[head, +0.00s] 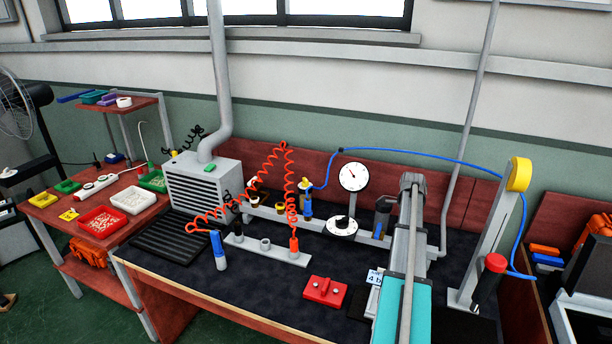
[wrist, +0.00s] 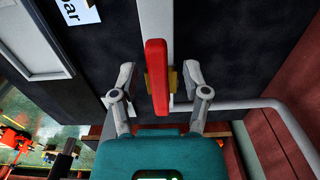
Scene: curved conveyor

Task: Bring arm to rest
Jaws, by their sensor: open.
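My gripper (wrist: 159,76) shows in the wrist view, its two grey fingers spread apart above its teal body. It is open. A red lever-shaped handle (wrist: 157,60) with a brass-coloured piece behind it lies between the fingers in the picture, with a gap on each side. I see no contact, but its distance in depth is unclear. I cannot pick out my gripper in the head view.
In the wrist view a grey pipe (wrist: 250,104) bends right beside a dark panel. In the head view the dark bench carries a dial gauge (head: 353,177), a red block (head: 325,291), a ribbed grey unit (head: 203,182) and a tall grey stand (head: 490,245).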

